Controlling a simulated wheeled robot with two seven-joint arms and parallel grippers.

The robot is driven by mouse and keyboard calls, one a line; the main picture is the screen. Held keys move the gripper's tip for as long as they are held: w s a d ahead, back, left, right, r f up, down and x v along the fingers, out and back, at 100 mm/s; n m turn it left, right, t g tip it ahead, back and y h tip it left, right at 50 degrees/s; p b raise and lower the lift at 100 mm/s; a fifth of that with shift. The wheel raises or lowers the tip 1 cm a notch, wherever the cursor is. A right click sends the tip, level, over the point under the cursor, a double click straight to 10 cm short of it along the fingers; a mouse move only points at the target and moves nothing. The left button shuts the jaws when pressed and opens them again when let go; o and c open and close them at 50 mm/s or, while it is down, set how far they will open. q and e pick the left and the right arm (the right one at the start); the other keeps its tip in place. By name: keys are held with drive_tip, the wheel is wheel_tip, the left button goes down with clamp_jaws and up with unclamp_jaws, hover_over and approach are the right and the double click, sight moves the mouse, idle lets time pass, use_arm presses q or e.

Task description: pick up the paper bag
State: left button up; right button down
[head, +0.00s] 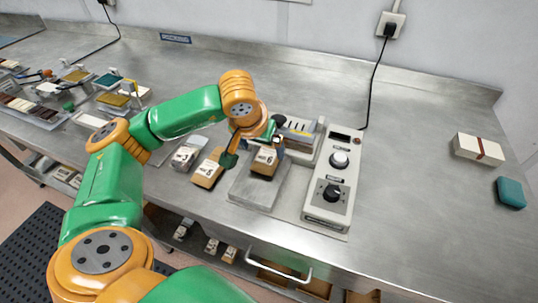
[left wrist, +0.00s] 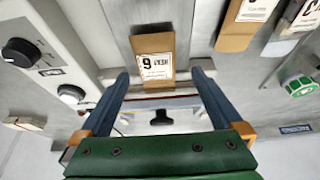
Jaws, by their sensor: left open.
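In the left wrist view the paper bag (left wrist: 154,58) lies ahead, between the tips of my two blue fingers. My left gripper (head: 256,147) is open at the bag's upper end; it also shows in the left wrist view (left wrist: 160,76). I see no grip on the bag, and cannot tell whether a finger touches it. The gripper hides part of the bag and sealer in the head view. My right gripper is not in view.
A control box with knobs (head: 333,180) is close to the right. A cream box (head: 478,149) and teal block (head: 510,192) lie far right, with clear bench between.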

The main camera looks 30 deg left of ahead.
sight(267, 155)
use_arm(q)
drive_tip(key=x, duration=0.4)
drive_tip(key=shift+w+d+f+p, duration=0.2)
drive_tip(key=shift+w+p, duration=0.1)
drive_tip(key=shift+p, duration=0.1)
drive_tip(key=shift+s+r, duration=0.1)
drive_tip(key=shift+s, duration=0.05)
drive_tip(key=c, duration=0.7)
drive_tip(key=shift+d, duration=0.1)
drive_tip(key=c, duration=0.8)
drive_tip(key=shift+o, duration=0.2)
drive_tip(key=shift+r, duration=0.15)
